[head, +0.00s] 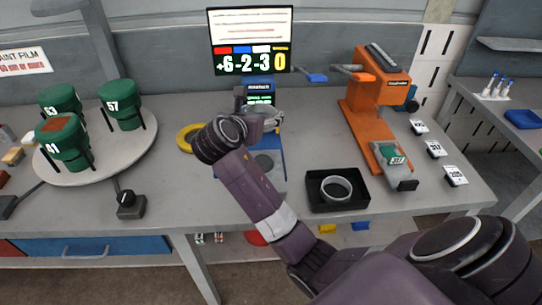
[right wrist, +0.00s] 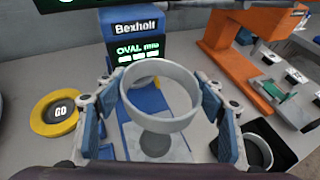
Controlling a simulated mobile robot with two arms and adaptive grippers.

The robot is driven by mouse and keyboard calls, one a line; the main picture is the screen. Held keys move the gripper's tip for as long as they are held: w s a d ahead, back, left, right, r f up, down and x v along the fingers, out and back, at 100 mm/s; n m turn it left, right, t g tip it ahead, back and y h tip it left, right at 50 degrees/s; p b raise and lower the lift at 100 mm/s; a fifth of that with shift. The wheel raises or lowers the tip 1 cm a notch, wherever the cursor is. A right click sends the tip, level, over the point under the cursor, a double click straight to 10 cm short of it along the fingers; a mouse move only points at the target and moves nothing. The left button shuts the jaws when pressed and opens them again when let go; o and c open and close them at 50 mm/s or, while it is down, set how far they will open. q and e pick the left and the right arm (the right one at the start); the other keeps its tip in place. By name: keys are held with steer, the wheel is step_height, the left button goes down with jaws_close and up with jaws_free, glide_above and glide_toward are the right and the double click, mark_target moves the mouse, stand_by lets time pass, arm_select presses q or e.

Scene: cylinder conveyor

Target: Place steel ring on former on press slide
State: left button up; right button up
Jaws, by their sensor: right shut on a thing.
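My right gripper (head: 266,116) reaches over the blue gauge stand. In the right wrist view, my right gripper (right wrist: 160,105) has its blue-padded fingers on both sides of a pale steel ring (right wrist: 128,100). The ring is held upright-axis above the gauge's grey round pad (right wrist: 155,144); whether it touches anything below is unclear. The orange press (head: 378,85) stands to the right. Its slide (head: 402,184) extends toward the front, with a green block, seemingly the former (head: 389,153), on it. My left gripper is not in view.
A black tray (head: 316,202) holds another ring (head: 337,189). The gauge (right wrist: 138,28) reads "OVAL mm". A round table (head: 110,166) with green containers is at left.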

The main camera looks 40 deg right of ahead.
glide_above(263, 158)
steer(key=f, duration=1.2)
steer(key=shift+s+a, duration=0.2)
steer(key=shift+a, duration=0.15)
steer(key=shift+f, duration=0.25)
step_height(263, 158, down, 4)
steer(key=shift+f, duration=0.15)
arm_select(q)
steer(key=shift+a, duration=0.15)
arm_select(e)
steer(key=o, duration=1.3)
steer(key=shift+f, duration=0.15)
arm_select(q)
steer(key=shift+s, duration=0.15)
